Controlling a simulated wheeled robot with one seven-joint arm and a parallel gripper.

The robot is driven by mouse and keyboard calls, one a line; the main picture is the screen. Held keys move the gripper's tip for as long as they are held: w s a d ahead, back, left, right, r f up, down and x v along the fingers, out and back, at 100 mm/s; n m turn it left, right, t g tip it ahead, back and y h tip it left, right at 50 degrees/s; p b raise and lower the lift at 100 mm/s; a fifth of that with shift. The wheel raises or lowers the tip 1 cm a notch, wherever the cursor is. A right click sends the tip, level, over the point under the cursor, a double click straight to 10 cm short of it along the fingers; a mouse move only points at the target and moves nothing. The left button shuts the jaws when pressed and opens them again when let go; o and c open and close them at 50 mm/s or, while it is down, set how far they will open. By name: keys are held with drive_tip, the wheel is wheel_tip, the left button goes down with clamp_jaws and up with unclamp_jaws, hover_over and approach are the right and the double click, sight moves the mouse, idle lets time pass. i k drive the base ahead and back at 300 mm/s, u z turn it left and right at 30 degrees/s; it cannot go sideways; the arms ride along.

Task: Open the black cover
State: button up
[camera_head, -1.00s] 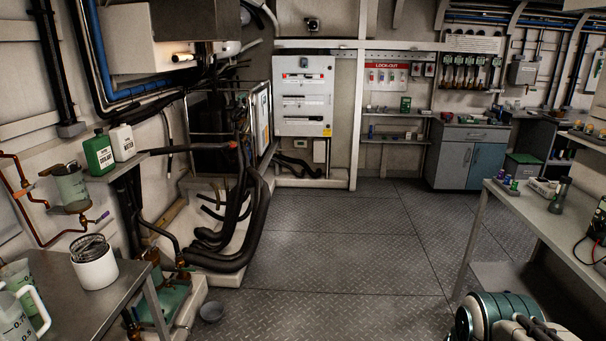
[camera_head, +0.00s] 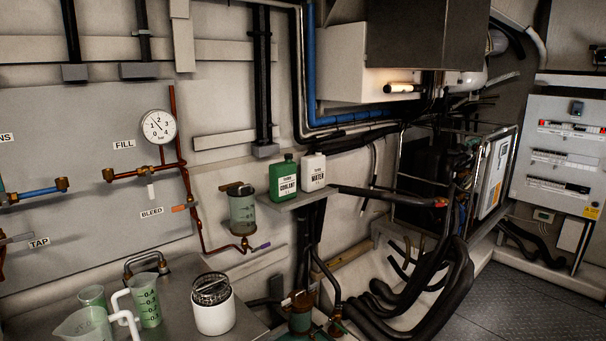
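No part is plainly marked as the black cover. A dark, flat-sided housing (camera_head: 425,35) hangs at the top, right of centre, against a pale box (camera_head: 342,62); I cannot tell whether it is the cover or whether any part of it is open. Below it, a dark unit (camera_head: 420,170) sits inside a metal frame, partly hidden by hoses. My gripper is not in view.
A green coolant bottle (camera_head: 283,178) and a white water bottle (camera_head: 314,172) stand on a small wall shelf. A white pot (camera_head: 213,315) and measuring jugs (camera_head: 145,300) stand on the bench below. Thick black hoses (camera_head: 420,305) run down to the right. Floor (camera_head: 520,300) shows clear at lower right.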

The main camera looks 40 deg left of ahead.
sight(246, 189)
drive_tip(key=u, duration=0.45)
drive_tip(key=i, duration=1.4)
drive_tip(key=u, duration=1.75)
drive_tip(key=i, duration=1)
drive_tip(key=u, duration=0.85)
drive_tip(key=i, duration=0.35)
drive_tip(key=u, duration=0.2)
